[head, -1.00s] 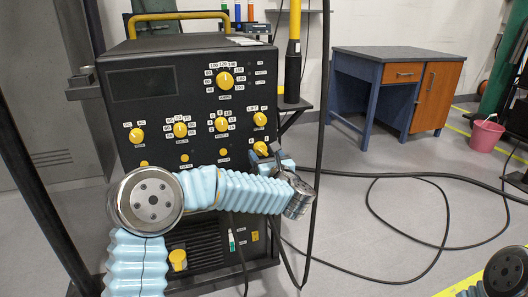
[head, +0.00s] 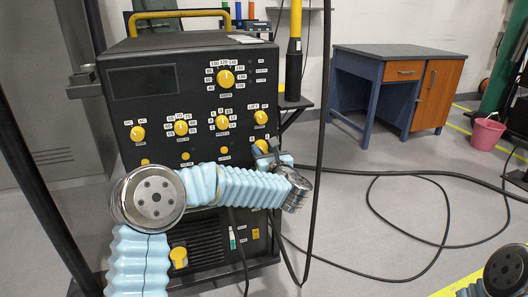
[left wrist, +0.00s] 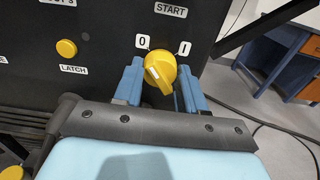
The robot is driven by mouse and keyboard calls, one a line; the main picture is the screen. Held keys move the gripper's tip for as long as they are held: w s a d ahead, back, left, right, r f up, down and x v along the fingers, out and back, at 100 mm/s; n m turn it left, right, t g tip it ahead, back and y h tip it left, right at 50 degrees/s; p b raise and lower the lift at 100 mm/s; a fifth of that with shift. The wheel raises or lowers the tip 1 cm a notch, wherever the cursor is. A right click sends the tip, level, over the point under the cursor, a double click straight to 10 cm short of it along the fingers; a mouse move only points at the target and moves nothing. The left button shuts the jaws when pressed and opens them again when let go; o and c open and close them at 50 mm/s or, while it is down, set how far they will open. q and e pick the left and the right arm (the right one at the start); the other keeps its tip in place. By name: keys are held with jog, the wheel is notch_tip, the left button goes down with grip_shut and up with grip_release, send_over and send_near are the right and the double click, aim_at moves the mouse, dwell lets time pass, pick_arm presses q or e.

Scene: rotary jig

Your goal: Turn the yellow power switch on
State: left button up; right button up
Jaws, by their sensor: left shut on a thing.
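The yellow power switch (left wrist: 160,72) is a rotary knob on the black panel, between a 0 label on the left and an I label on the right, under the word START. My left gripper (left wrist: 160,88) has one blue finger on each side of the knob and is shut on it. In the head view the switch (head: 261,146) shows at the panel's lower right, partly hidden by my left gripper (head: 270,152). I cannot tell for sure which label the knob's white mark belongs to. My right gripper is not in view.
The black welding machine (head: 140,105) carries several other yellow knobs. A yellow LATCH button (left wrist: 67,48) is left of the switch. Cables (head: 440,225) lie on the floor. A blue desk (head: 350,88) stands further back.

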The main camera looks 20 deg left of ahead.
pick_arm(q)
jog(key=shift+f+m+b, duration=0.15)
jog(key=shift+m+b, duration=0.8)
jog(key=shift+m, duration=0.15)
jog(key=shift+m+b, duration=0.5)
jog(key=shift+m, duration=0.3)
jog(key=shift+m+b, duration=0.3)
jog(key=shift+m, duration=0.7)
jog(key=m, duration=0.2)
jog(key=shift+m, duration=0.3)
jog(key=m, duration=0.4)
jog(key=shift+r+m, duration=0.25)
jog(key=shift+m, duration=0.05)
jog(key=shift+m+p, duration=1.15)
jog(key=shift+m, duration=1.35)
jog(key=shift+a, duration=0.1)
